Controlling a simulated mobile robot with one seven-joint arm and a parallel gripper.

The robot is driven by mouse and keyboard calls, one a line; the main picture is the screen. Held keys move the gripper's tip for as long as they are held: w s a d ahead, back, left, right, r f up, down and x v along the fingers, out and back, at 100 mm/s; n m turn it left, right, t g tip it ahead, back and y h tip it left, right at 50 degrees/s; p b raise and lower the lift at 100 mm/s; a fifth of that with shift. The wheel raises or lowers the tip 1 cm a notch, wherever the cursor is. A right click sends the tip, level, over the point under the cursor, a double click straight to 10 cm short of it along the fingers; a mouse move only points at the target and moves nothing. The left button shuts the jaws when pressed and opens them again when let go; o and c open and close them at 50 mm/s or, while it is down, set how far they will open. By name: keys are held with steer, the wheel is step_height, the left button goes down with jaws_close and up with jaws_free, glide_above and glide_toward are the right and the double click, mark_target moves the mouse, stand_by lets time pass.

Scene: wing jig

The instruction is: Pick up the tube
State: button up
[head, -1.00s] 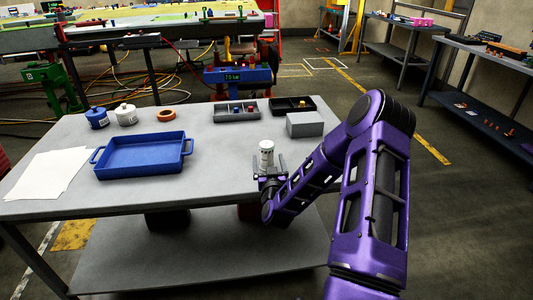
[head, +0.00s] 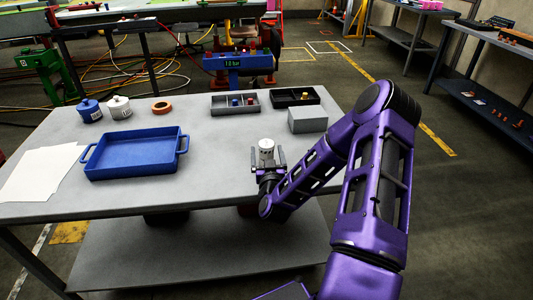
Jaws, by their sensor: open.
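The tube is a short white cylinder (head: 266,147) with a dark-speckled upper part. It stands upright near the front right edge of the grey table (head: 220,180). My gripper (head: 267,162) is at the tube's near side, low by the table top, with its jaws open and one dark finger to either side of the tube. The lower part of the tube is partly hidden by the gripper. I cannot tell whether a finger touches it.
A blue tray (head: 135,153) lies at the left, beside white paper sheets (head: 38,172). The table between tray and tube is clear.

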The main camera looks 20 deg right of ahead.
jaws_close()
stand_by(0.4)
